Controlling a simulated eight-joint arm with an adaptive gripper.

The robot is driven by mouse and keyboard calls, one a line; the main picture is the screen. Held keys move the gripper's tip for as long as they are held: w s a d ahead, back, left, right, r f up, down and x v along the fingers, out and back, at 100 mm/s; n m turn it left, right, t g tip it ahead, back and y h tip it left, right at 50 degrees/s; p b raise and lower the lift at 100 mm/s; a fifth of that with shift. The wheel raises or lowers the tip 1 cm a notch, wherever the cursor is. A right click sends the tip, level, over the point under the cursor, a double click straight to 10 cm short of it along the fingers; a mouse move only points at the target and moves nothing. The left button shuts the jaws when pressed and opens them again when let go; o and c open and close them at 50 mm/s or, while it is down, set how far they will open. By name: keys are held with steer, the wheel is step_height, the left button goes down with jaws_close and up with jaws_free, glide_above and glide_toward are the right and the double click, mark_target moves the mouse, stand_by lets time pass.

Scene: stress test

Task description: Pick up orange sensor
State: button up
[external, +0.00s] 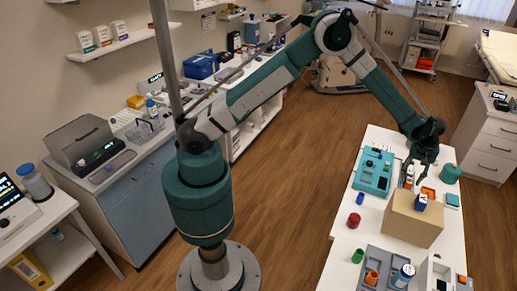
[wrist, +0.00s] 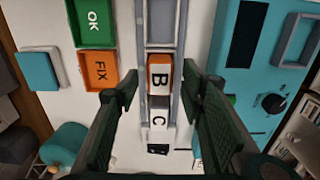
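In the wrist view a block with an orange body and a white face marked B (wrist: 160,76) sits in a narrow grey rail (wrist: 161,32). A block marked C (wrist: 158,118) and a dark block (wrist: 158,149) lie below it in the rail. My gripper (wrist: 158,88) is open and empty, its fingers on either side of the rail. In the external view my gripper (external: 422,166) is low over the white table's far part. I cannot tell whether the B block is the orange sensor. An orange FIX tray (wrist: 98,69) lies left of the rail; a small orange cylinder (external: 372,277) stands at the table's near end.
A green OK tray (wrist: 94,22) and teal box (wrist: 40,68) lie left of the rail, a teal case (external: 373,172) right of it in the wrist view. A cardboard box (external: 410,225) stands on the near side of my gripper. A teal cup (external: 450,173) is close by.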

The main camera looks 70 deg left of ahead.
steer(key=shift+f, duration=1.1)
steer(key=c, duration=1)
